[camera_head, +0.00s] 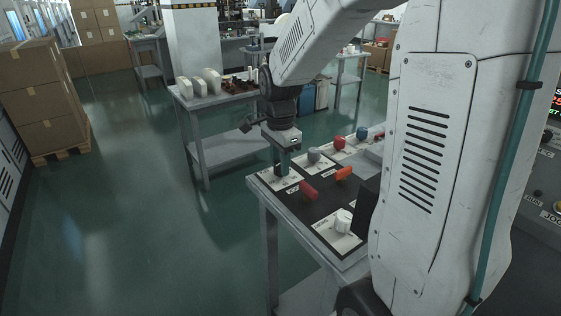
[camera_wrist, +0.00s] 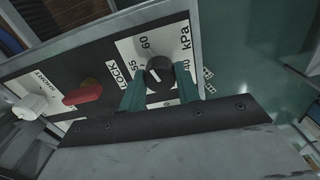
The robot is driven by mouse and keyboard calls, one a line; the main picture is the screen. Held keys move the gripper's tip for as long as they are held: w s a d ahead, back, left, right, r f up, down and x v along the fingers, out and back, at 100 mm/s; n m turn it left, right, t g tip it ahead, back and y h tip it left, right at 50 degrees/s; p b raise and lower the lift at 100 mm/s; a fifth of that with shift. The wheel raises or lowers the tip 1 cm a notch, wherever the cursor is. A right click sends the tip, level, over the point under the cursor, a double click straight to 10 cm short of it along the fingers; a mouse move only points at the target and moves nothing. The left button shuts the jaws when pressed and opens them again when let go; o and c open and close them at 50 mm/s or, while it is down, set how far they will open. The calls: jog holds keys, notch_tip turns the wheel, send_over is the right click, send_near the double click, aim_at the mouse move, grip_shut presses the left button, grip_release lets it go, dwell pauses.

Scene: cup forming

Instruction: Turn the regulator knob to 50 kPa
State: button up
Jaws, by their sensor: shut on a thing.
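The regulator knob (camera_wrist: 158,72) is black and round, with a short white pointer line, on a white dial plate (camera_wrist: 128,47) in the wrist view. The plate reads "kPa", with 60, 55 and 40 legible; other marks are hidden by my fingers. I cannot tell exactly which value the pointer meets. My gripper (camera_wrist: 160,82) has its teal fingers on either side of the knob, shut on it. In the head view my gripper (camera_head: 282,160) points down at the panel's near left corner, and the knob is mostly hidden there.
A red handle (camera_wrist: 82,92), by a "LOCK" label, and a white knob (camera_wrist: 28,105) are beside the dial. In the head view the table (camera_head: 262,205) also bears an orange handle (camera_head: 343,174), a grey knob (camera_head: 314,155) and other controls. Open floor (camera_head: 130,210) lies left.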

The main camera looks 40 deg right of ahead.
jog(key=n, duration=0.5)
jog(key=shift+n, duration=0.4)
jog(key=n, duration=1.1)
jog(key=shift+n, duration=0.4)
jog(key=n, duration=0.5)
jog(key=shift+n, duration=0.4)
jog(key=o, duration=1)
jog(key=shift+r, duration=0.1)
